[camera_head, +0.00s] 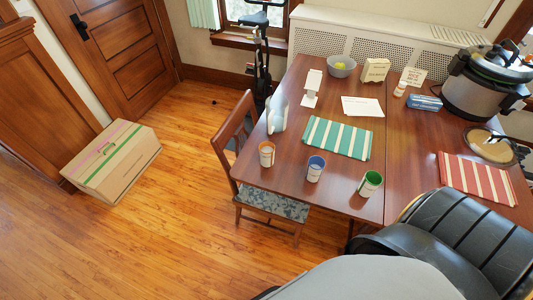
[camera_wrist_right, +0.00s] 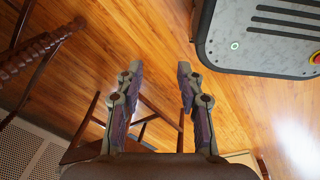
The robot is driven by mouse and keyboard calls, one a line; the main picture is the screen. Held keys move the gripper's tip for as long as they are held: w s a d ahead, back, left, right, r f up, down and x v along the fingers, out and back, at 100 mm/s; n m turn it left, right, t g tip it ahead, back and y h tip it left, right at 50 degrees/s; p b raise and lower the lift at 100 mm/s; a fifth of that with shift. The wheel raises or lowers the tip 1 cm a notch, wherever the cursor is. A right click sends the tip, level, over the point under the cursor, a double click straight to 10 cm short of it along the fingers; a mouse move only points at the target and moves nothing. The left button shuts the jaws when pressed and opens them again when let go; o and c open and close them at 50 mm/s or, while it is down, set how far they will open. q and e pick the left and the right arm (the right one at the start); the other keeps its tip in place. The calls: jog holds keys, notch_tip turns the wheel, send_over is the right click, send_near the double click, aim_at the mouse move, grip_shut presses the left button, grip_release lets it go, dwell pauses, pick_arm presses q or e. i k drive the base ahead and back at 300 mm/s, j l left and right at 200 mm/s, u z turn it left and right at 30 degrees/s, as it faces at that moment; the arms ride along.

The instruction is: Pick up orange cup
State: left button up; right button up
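The orange cup (camera_head: 267,154), white outside with an orange inside, stands upright near the left front edge of the wooden table (camera_head: 285,182). A blue cup (camera_head: 316,169) and a green cup (camera_head: 370,184) stand to its right in a row. My right gripper (camera_wrist_right: 157,75) shows in the right wrist view, open and empty, with its two fingers apart above the wood floor. No cup shows in that view. My left gripper is not in view.
A wooden chair (camera_head: 238,139) stands against the table's left side, near the orange cup. A green striped mat (camera_head: 338,137), a white pitcher (camera_head: 277,114) and a bowl (camera_head: 341,66) are farther back. A cardboard box (camera_head: 115,163) lies on the floor at left; floor between is open.

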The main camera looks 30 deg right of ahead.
aim_at(266, 149)
jog(key=k+l+u, duration=0.3)
jog(key=l, duration=0.15)
jog(key=k+l+u, duration=0.3)
jog(key=l, duration=0.15)
